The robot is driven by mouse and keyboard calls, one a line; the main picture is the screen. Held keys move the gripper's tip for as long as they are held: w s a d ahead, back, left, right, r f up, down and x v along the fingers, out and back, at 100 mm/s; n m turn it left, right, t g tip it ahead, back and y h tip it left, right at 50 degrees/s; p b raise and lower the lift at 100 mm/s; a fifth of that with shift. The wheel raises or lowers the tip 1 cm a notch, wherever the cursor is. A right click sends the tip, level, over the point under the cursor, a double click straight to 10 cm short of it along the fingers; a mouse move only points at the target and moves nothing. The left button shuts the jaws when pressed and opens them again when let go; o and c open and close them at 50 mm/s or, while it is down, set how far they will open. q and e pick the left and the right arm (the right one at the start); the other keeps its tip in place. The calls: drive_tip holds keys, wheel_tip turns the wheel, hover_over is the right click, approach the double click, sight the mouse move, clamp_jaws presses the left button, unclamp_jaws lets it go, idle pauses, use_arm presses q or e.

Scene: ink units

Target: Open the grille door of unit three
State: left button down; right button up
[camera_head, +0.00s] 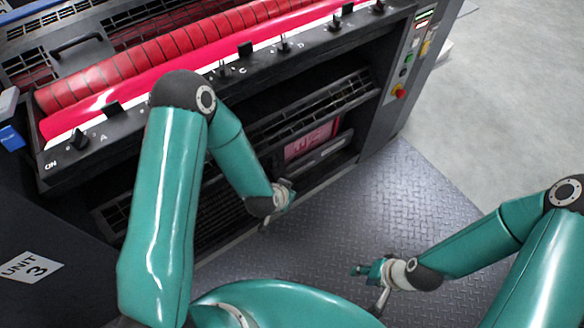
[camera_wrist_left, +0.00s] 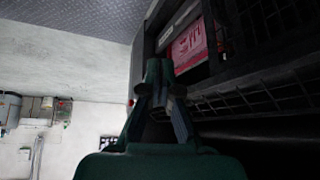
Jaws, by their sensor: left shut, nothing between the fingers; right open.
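The unit has a black grille door (camera_head: 318,108), a slatted panel low on its front, below the knob rail. A dark gap shows above its upper edge; I cannot tell how far it stands open. My left arm hides its middle. My left gripper (camera_head: 283,196) is shut and empty, low in front of the grille. In the left wrist view the left gripper (camera_wrist_left: 160,92) points towards the unit, with the grille (camera_wrist_left: 265,95) to its right. Contact cannot be told. My right gripper (camera_head: 376,280) is open above the floor plate, away from the unit.
A red-pink panel (camera_head: 311,141) shows low in the unit. Above run the knob rail (camera_head: 225,75) and a red roller (camera_head: 165,57). A "UNIT 3" sign (camera_head: 29,267) is at lower left. The tread-plate floor (camera_head: 400,195) is clear at right.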

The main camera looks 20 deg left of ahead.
use_arm(q)
drive_tip(key=w+d+f+m+t+y+b, duration=0.1)
drive_tip(key=w+f+m+t+y+b, duration=0.55)
drive_tip(key=b, duration=0.75)
drive_tip(key=w+d+f+m+t+y+b, duration=0.15)
drive_tip(key=w+f+y+b, duration=0.3)
drive_tip(key=w+b, duration=0.75)
drive_tip(key=w+a+b, duration=0.1)
drive_tip(key=a+b, duration=0.6)
drive_tip(key=a, duration=0.1)
drive_tip(key=shift+w+a+m+t, duration=0.3)
drive_tip(key=shift+w+a, duration=0.05)
drive_tip(key=shift+w, duration=0.05)
use_arm(e)
wheel_tip(320, 180, down, 37)
drive_tip(key=shift+r, duration=0.2)
use_arm(q)
drive_tip(key=shift+s+d, duration=0.1)
drive_tip(key=shift+s, duration=0.05)
use_arm(e)
drive_tip(key=shift+r, duration=0.15)
